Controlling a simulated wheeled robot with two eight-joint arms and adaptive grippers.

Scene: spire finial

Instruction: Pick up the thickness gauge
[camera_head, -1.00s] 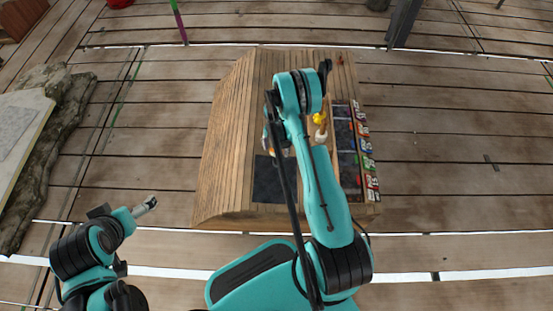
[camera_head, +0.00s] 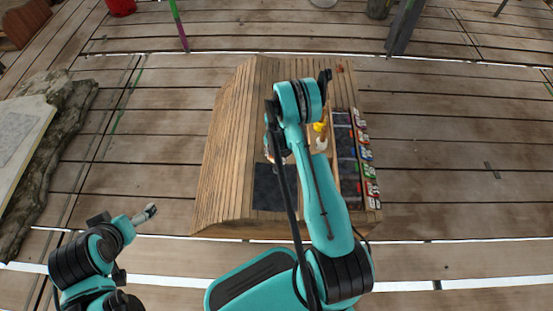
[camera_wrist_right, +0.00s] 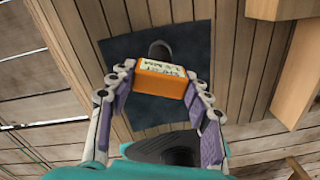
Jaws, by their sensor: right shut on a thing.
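The thickness gauge (camera_wrist_right: 161,78) is an orange block with a pale lettered label and a dark grey loop behind it. It sits between the fingers of my right gripper (camera_wrist_right: 157,95), which is shut on it, above a dark mat (camera_wrist_right: 195,40). In the head view my right arm hides most of that gripper and the gauge. My left gripper (camera_head: 148,212) is off to the left of the wooden bench, with nothing visible in it; its finger gap is too small to make out.
The wooden bench (camera_head: 222,165) has a dark mat (camera_head: 270,190) at its front. Yellow and white small items and a row of colourful packets (camera_head: 367,170) lie on its right side. A stone-edged slab (camera_head: 50,130) stands far left. Plank floor between is clear.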

